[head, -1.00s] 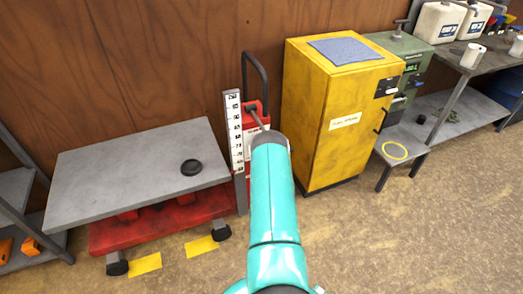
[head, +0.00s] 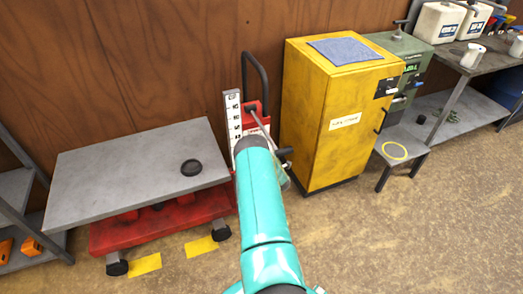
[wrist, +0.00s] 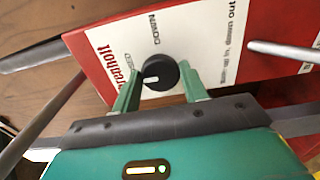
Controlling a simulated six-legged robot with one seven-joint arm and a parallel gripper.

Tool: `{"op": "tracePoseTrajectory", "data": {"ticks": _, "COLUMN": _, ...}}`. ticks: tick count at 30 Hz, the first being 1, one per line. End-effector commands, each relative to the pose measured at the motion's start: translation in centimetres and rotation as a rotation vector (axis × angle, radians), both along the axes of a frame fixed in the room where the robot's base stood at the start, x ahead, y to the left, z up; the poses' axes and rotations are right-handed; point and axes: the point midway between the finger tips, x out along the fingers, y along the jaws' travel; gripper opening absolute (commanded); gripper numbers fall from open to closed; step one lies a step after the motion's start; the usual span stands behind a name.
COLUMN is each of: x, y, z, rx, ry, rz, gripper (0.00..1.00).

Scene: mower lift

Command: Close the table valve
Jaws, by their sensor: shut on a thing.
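In the wrist view a round black knob (wrist: 157,74) with a white pointer line sits on the white panel of a red housing (wrist: 95,60). It appears to be the valve, with the word DOWN printed beside it. My gripper (wrist: 158,86) has its two green fingers on either side of the knob and is shut on it. In the head view the lift table (head: 105,185) has a grey top, a red base and castors. Its red upright (head: 250,108) stands at its right end. My teal arm hides the knob and most of my gripper there.
A grey metal rod (wrist: 285,50) projects near the knob. A black handle (head: 262,75) rises above the red upright. A measuring scale (head: 233,112) stands beside it. A yellow cabinet (head: 320,125) is close to the right.

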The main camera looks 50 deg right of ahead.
Motion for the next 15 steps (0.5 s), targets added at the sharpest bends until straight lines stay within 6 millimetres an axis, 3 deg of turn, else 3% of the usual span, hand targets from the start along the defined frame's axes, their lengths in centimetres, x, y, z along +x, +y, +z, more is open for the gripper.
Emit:
{"op": "tracePoseTrajectory", "data": {"ticks": 3, "x": -0.07, "y": -0.19, "z": 0.16, "rx": -0.003, "ry": -0.002, "rz": -0.003, "gripper": 0.21}}
{"op": "tracePoseTrajectory", "data": {"ticks": 4, "x": -0.07, "y": -0.20, "z": 0.16, "rx": -0.003, "ry": -0.002, "rz": -0.003, "gripper": 0.47}}
{"op": "tracePoseTrajectory", "data": {"ticks": 7, "x": -0.06, "y": -0.17, "z": 0.13, "rx": -0.002, "ry": -0.001, "rz": -0.003, "gripper": 0.65}}
{"op": "tracePoseTrajectory", "data": {"ticks": 15, "x": -0.07, "y": -0.04, "z": 0.04, "rx": -0.001, "ry": -0.001, "rz": -0.001, "gripper": 0.65}}
